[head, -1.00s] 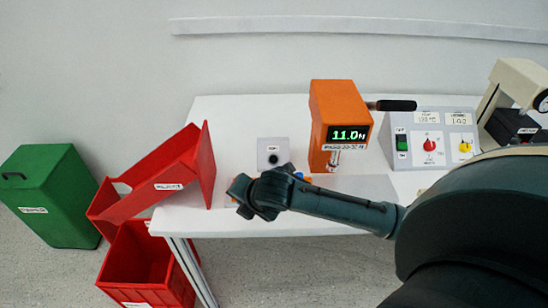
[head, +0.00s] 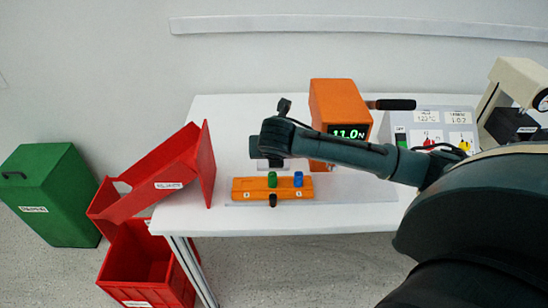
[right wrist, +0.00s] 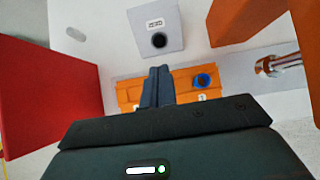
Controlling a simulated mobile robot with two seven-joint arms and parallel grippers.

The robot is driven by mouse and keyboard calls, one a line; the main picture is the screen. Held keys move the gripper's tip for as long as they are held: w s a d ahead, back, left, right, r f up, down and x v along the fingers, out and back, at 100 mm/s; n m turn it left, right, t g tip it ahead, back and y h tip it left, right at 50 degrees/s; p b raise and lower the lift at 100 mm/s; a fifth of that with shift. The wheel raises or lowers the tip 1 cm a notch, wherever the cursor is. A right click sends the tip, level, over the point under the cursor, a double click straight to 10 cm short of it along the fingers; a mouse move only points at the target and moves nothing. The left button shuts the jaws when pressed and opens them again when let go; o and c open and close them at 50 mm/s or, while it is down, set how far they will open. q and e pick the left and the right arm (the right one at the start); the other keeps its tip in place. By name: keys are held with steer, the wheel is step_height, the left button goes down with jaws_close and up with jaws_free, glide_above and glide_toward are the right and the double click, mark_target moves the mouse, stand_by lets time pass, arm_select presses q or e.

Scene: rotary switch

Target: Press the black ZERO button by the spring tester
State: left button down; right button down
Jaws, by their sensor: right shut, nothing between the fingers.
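The black ZERO button (right wrist: 159,40) sits on a light grey plate (right wrist: 150,22) in the right wrist view; its label is too small to read. My right gripper (right wrist: 157,86) is shut and empty, with its fingertips just below the button in that picture and apart from it. In the head view my right gripper (head: 267,149) hangs over the plate and hides the button. The orange spring tester (head: 333,97) stands to the right, its green display reading about 11.0 N. My left gripper is not in view.
An orange fixture (head: 248,193) with green and blue posts lies in front of the plate. A red chute (head: 165,178) stands at left, with a red bin (head: 140,270) and green bin (head: 48,190) beyond the table. A control box (head: 440,122) is at right.

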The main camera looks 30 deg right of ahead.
steer(key=x, duration=1.1)
steer(key=shift+w+f, duration=0.1)
steer(key=shift+d+f, duration=0.1)
